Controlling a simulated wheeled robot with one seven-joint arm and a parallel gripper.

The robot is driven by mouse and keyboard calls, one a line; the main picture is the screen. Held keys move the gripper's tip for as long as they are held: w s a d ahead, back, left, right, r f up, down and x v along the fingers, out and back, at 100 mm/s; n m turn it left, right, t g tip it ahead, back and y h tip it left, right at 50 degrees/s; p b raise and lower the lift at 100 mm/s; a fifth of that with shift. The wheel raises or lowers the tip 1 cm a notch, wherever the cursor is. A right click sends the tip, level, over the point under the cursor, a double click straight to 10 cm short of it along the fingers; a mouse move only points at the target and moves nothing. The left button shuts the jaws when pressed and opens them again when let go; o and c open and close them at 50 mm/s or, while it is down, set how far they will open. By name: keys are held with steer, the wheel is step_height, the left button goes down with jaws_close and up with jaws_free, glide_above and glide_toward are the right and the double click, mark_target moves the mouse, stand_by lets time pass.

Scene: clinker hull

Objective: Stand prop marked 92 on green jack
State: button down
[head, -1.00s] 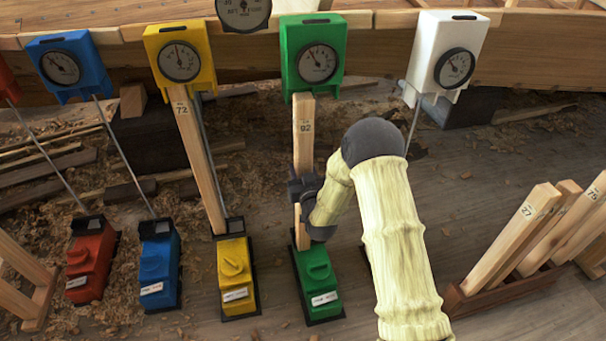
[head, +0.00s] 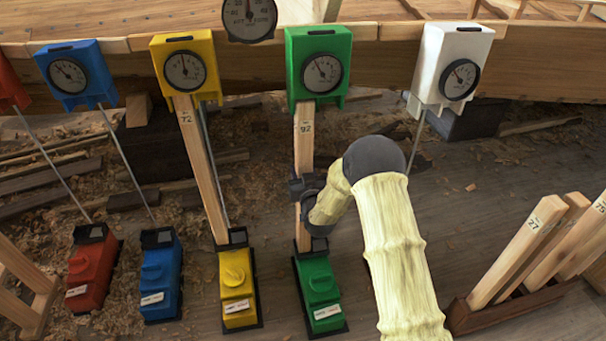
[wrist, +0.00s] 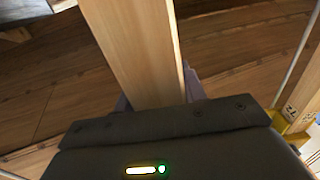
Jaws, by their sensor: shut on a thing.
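The prop marked 92 (head: 304,135) stands nearly upright between the green jack (head: 319,283) below and the green gauge box (head: 319,65) above. Its top end meets the underside of the box, and its lower end is at the back of the jack; whether it bears on the jack's seat is partly hidden by my gripper. My gripper (head: 303,188) is shut around the prop's lower half. In the wrist view the prop (wrist: 135,50) runs up between my fingers.
The prop marked 72 (head: 199,160) stands on the yellow jack (head: 237,290) to the left. Blue (head: 160,278) and red (head: 92,270) jacks stand further left. A rack (head: 510,308) of several props is at the right. A white gauge box (head: 452,65) hangs to the right.

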steer(key=shift+f+b, duration=0.3)
stand_by(0.8)
steer(key=shift+w, duration=0.15)
stand_by(0.5)
steer(key=c, duration=0.7)
jaws_free()
steer(key=shift+c, duration=0.2)
steer(key=shift+f, duration=0.15)
steer(key=p+v, duration=0.4)
steer(key=v, duration=1.3)
steer(key=shift+p, duration=0.35)
